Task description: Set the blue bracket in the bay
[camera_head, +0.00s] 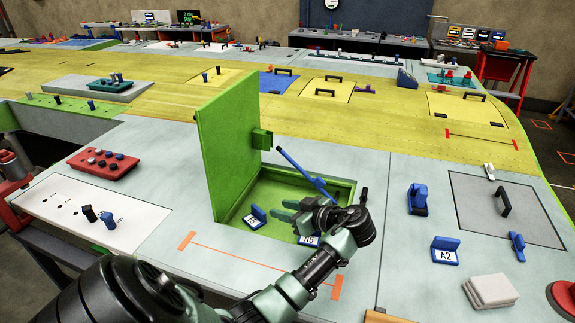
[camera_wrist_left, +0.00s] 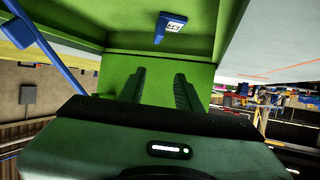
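A blue bracket (camera_head: 255,216) with a white label stands on the floor of the open green bay (camera_head: 232,212). In the left wrist view a blue piece with a white label (camera_wrist_left: 170,27) shows in the bay beyond the fingertips. That gripper is over the bay, fingers pointing left. Its fingers are apart in the wrist view (camera_wrist_left: 160,74), with only green bay surface between them. A blue bracket marked A2 (camera_head: 445,250) stands on the panel to the right. My right gripper is not in view.
The green lid (camera_head: 228,140) stands open on the left of the bay. A thin blue rod (camera_head: 304,172) slants close to my left gripper. A blue clamp (camera_head: 418,198), a grey hatch (camera_head: 490,220) and grey pads (camera_head: 490,290) lie to the right.

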